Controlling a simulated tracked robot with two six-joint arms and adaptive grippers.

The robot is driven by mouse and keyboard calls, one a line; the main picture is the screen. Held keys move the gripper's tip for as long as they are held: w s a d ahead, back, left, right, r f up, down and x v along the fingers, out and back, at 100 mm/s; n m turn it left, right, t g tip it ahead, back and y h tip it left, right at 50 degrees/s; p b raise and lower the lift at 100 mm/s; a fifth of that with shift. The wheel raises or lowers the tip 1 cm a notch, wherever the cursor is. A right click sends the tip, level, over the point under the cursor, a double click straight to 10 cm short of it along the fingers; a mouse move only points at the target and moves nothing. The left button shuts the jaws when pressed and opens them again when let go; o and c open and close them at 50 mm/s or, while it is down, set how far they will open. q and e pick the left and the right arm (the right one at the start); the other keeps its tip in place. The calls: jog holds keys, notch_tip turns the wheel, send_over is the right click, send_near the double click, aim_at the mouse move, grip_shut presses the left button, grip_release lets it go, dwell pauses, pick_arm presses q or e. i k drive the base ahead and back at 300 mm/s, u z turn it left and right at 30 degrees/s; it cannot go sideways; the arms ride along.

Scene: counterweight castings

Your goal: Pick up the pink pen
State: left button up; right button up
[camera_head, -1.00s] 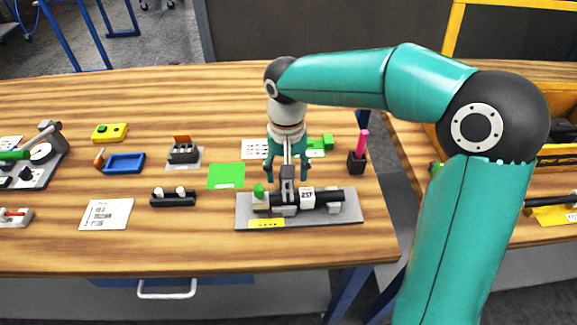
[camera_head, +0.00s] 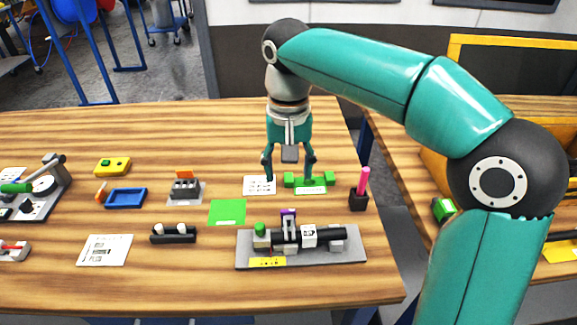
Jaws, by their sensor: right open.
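The pink pen (camera_head: 364,179) stands upright in a small dark holder (camera_head: 358,201) near the right edge of the wooden table. My right gripper (camera_head: 289,174) points down, open and empty, to the left of the pen and apart from it. Its fingertips are over the area of a white printed card (camera_head: 257,185) and a green block piece (camera_head: 310,183). My left gripper is not in view.
A grey fixture (camera_head: 300,248) with a black cylinder lies in front of the gripper. A green square (camera_head: 227,212), a blue tray (camera_head: 125,198) and a yellow box (camera_head: 112,166) lie to the left. A gap separates a second table at right.

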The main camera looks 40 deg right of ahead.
aim_at(365, 172)
jog(key=k, duration=1)
